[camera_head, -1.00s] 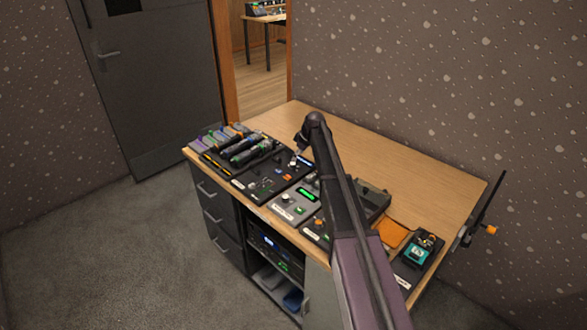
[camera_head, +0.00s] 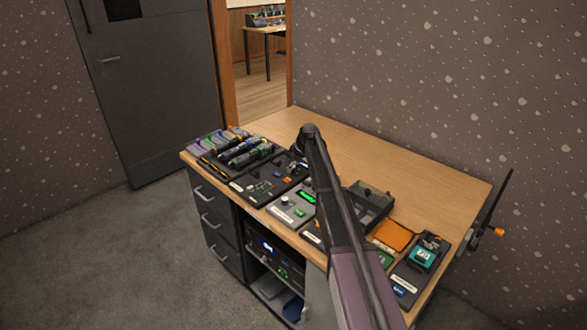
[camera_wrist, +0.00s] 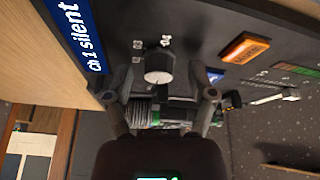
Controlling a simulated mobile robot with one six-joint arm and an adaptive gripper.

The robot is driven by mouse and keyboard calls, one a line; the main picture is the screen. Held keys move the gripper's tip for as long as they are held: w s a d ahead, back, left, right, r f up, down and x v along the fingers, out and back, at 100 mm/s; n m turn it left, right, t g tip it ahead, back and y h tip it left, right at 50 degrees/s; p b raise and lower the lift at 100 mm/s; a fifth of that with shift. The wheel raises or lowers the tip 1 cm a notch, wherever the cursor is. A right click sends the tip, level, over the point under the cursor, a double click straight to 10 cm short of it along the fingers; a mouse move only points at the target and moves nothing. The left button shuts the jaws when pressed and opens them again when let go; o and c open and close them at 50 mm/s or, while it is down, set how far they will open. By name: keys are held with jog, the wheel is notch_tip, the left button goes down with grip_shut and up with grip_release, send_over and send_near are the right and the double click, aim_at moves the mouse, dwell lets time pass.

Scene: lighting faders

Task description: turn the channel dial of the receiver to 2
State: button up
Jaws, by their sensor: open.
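The receiver is a dark panel (camera_wrist: 200,20) that fills the upper part of the wrist view, seen upside down or tilted. Its channel dial (camera_wrist: 158,66) is a small round pale knob with a dark top, with small white labels around it. A blue display (camera_wrist: 76,35) beside it reads "ch 1 silent". My gripper (camera_wrist: 160,95) is open, with one finger on each side of the dial in the picture and nothing between them. I cannot tell whether the fingers touch the dial. In the head view the dark panel (camera_head: 262,190) is partly behind my arm, which hides the gripper.
In the wrist view an orange button (camera_wrist: 245,47) and a metal lever (camera_wrist: 275,97) lie right of the dial. On the wooden desk (camera_head: 400,165) stand a grey box with a green display (camera_head: 308,198), an orange pad (camera_head: 393,235) and a teal device (camera_head: 424,257). The desk's back is clear.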

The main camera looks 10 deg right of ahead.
grip_shut()
jog(key=shift+s+m, duration=0.1)
jog(key=shift+m, duration=0.2)
jog(key=m+h, duration=0.1)
jog(key=m, duration=0.1)
jog(key=m+t+h, duration=0.1)
jog(key=m, duration=0.1)
jog(key=shift+s+a+m, duration=0.1)
jog(key=shift+a+m, duration=0.1)
jog(key=shift+m, duration=0.2)
jog(key=m+h, duration=0.2)
jog(key=m, duration=0.4)
jog(key=shift+a, duration=0.1)
jog(key=shift+m, duration=0.3)
grip_release()
jog(key=shift+h, duration=0.3)
